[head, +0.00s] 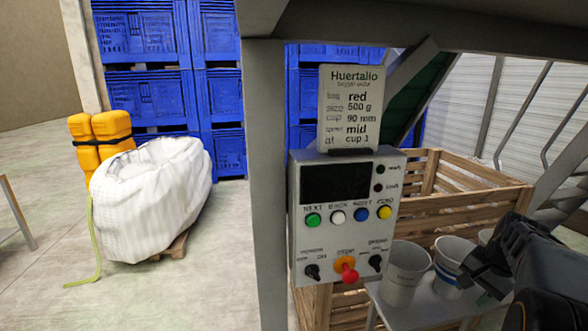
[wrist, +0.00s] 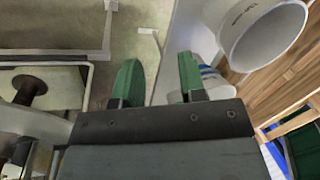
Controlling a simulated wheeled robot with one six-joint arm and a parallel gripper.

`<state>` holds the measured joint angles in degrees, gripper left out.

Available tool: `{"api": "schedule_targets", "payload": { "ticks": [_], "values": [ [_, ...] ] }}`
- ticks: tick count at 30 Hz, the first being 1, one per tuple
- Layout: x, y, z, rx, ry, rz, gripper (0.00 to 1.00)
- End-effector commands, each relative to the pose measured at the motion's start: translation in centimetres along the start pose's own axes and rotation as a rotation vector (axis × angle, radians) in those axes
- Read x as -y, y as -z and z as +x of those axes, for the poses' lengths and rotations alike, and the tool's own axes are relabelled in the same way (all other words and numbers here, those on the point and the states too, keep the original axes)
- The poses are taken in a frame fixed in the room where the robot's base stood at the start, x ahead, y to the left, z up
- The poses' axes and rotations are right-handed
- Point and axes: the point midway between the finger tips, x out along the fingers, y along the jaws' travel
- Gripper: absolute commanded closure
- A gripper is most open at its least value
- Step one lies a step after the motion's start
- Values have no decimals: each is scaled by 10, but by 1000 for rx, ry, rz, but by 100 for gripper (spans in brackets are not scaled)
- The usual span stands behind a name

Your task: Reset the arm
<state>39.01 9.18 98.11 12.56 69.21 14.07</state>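My gripper (wrist: 159,78) shows in the wrist view with its two green fingers apart and nothing between them. In the head view, my gripper (head: 482,282) is at the lower right, in front of the cups and partly covering them. A white cup (head: 403,275) stands on a small table, and a second cup (head: 448,258) with a blue band stands beside it. In the wrist view, a cup (wrist: 262,32) is at the upper right, close to the fingers, and a blue-banded cup (wrist: 213,84) is partly hidden behind the right finger.
A grey control box (head: 346,250) with coloured buttons and a label card (head: 350,108) is left of the cups. A wooden crate (head: 470,185) stands behind them. A white bulk bag (head: 150,200), yellow canisters (head: 102,140) and blue crates (head: 150,95) are farther left. The left floor is mostly clear.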

Motion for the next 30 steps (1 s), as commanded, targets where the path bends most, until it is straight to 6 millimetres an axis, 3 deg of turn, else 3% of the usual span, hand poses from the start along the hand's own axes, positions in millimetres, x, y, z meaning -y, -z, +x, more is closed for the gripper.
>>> {"api": "schedule_targets", "payload": {
  "ticks": [5, 11, 17, 27, 30],
  "values": [
    [-15, -3, 18, -14, -31, -65, 62],
    [-18, -31, 29, -23, -66, -160, 62],
    [-4, -87, 38, -46, -98, -356, 62],
    [13, -215, 49, -130, -98, -819, 62],
    [15, -242, 48, -152, -78, -916, 62]
  ]
}}
